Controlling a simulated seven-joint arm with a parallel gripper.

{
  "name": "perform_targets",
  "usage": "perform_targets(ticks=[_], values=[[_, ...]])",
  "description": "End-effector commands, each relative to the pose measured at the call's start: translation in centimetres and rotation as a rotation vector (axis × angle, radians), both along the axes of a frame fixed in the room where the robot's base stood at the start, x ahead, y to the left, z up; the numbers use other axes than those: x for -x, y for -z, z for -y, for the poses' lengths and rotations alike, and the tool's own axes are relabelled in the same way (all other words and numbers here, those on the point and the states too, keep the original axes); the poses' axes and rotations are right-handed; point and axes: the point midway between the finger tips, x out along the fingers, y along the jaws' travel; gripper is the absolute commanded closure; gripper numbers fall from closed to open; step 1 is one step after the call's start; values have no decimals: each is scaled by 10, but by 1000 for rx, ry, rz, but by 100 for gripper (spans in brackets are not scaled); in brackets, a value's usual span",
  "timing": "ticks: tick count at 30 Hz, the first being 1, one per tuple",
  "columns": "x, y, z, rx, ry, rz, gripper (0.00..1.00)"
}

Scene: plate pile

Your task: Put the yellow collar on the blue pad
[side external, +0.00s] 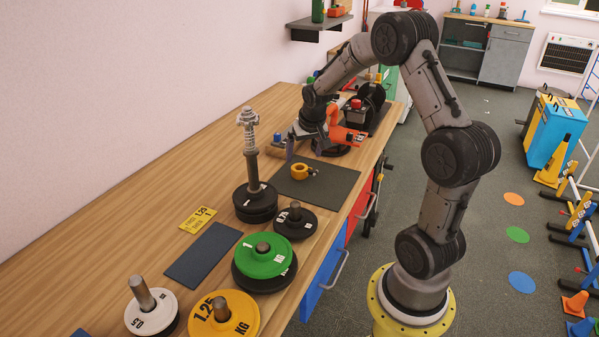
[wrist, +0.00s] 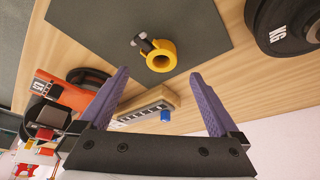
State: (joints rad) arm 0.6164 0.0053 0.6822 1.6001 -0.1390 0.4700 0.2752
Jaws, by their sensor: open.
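The yellow collar (side external: 300,171) lies on a dark grey mat (side external: 338,186) on the workbench, with a small dark screw handle at its side. In the wrist view the collar (wrist: 162,60) shows beyond the fingertips, roughly centred between them. My gripper (side external: 304,155) is above the far edge of the mat, near the collar; in the wrist view its two purple fingers (wrist: 161,74) are spread with nothing between them. A dark slate-blue pad (side external: 203,254) lies flat and bare on the bench, left of the green plate.
A black plate stack with a tall post and spring (side external: 250,165) stands between pad and mat. Black (side external: 295,221), green (side external: 264,256), yellow (side external: 223,315) and white (side external: 150,310) plates line the front. A yellow card (side external: 198,219) lies behind the pad. A wooden block (wrist: 145,106) is near the mat.

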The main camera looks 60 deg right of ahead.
Motion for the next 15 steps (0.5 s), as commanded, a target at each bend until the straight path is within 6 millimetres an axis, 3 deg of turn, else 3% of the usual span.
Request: perform_targets(ticks=[8,15], values=[[-6,19,6,0,1,0,2],[-18,50,14,-2,1,-3,2]])
